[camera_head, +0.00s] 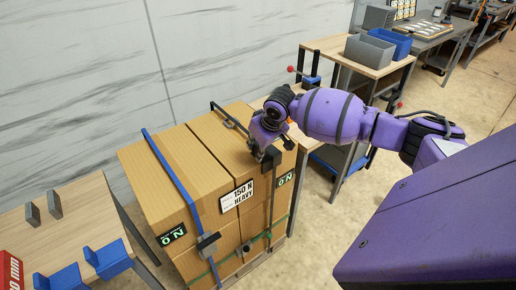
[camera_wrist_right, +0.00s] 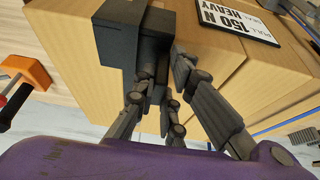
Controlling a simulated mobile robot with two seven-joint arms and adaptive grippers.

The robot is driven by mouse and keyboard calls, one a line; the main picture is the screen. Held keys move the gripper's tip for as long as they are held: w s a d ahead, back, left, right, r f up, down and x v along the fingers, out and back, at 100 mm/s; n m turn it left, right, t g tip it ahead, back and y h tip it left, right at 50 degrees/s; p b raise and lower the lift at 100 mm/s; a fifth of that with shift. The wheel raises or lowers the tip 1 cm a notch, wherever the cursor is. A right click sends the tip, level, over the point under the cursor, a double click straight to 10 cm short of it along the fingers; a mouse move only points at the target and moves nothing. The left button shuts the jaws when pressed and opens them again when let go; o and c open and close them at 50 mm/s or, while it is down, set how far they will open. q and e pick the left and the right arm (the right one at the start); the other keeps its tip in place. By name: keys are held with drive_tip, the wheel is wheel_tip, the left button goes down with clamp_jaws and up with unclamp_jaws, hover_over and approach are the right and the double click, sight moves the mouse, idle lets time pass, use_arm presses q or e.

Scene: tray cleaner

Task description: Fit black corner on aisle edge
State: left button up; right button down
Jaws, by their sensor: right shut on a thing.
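The black corner (camera_head: 272,159) is at the top front edge of the strapped cardboard boxes (camera_head: 222,150), right of the "150 N HEAVY" label (camera_head: 237,195). My right gripper (camera_head: 260,151) reaches down over the box top and is shut on the corner. In the right wrist view the corner (camera_wrist_right: 128,42) is a dark angled block between the fingers (camera_wrist_right: 160,72), against the cardboard (camera_wrist_right: 212,52). Whether it is fully seated on the edge cannot be told, as the fingers hide part of it. My left gripper is not in view.
A blue strap (camera_head: 172,172) runs over the boxes on the left. A wooden table (camera_head: 60,228) with blue holders (camera_head: 108,258) stands at lower left. A bench (camera_head: 345,55) with grey and blue bins (camera_head: 390,41) stands behind at right. An orange clamp (camera_wrist_right: 28,68) shows in the wrist view.

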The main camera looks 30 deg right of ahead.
drive_tip(key=c, duration=1.7)
unclamp_jaws()
drive_tip(key=shift+c, duration=0.2)
drive_tip(key=v, duration=1.2)
drive_tip(key=s+a+f+y, duration=0.1)
drive_tip(key=s+a+f, duration=0.3)
drive_tip(key=f, duration=0.4)
drive_tip(key=s+a+f+n+t+y, duration=0.1)
drive_tip(key=s+a+f, duration=0.4)
drive_tip(key=f, duration=0.4)
drive_tip(key=s+a+f+y, duration=0.1)
drive_tip(key=s+a+f, duration=0.3)
drive_tip(key=f, duration=0.4)
drive_tip(key=s+a+f+t+h, duration=0.1)
drive_tip(key=s+a+f, duration=0.1)
drive_tip(key=s, duration=0.8)
drive_tip(key=s+a+f+m+t+h, duration=0.1)
drive_tip(key=s+a+f+t+h, duration=0.1)
drive_tip(key=s, duration=0.8)
wheel_tip(320, 180, down, 3)
drive_tip(key=shift+s+a+r+p, duration=0.1)
drive_tip(key=shift+s+a+p, duration=0.15)
drive_tip(key=shift+a+p, duration=0.25)
